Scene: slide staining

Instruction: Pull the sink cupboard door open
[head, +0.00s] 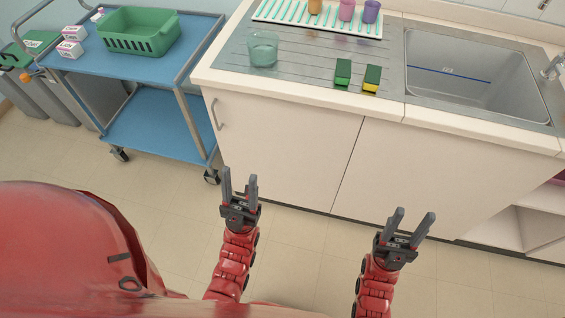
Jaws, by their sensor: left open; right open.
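The sink cupboard has a cream front, and its left door (285,150) looks shut. A grey bar handle (214,114) stands upright near that door's left edge. A second cream panel (410,175) is on the right, below the sink, with no handle in sight. My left gripper (239,182) is open and empty, in front of the lower part of the left door, below and right of the handle and apart from it. My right gripper (413,222) is open and empty, in front of the lower right panel.
A blue trolley (150,125) with a green basket (140,32) stands left of the cupboard. The counter holds a glass beaker (263,50), two sponges (343,72), a rack (320,18) with coloured cups and a sink (470,80). The floor (165,205) before the cupboard is clear.

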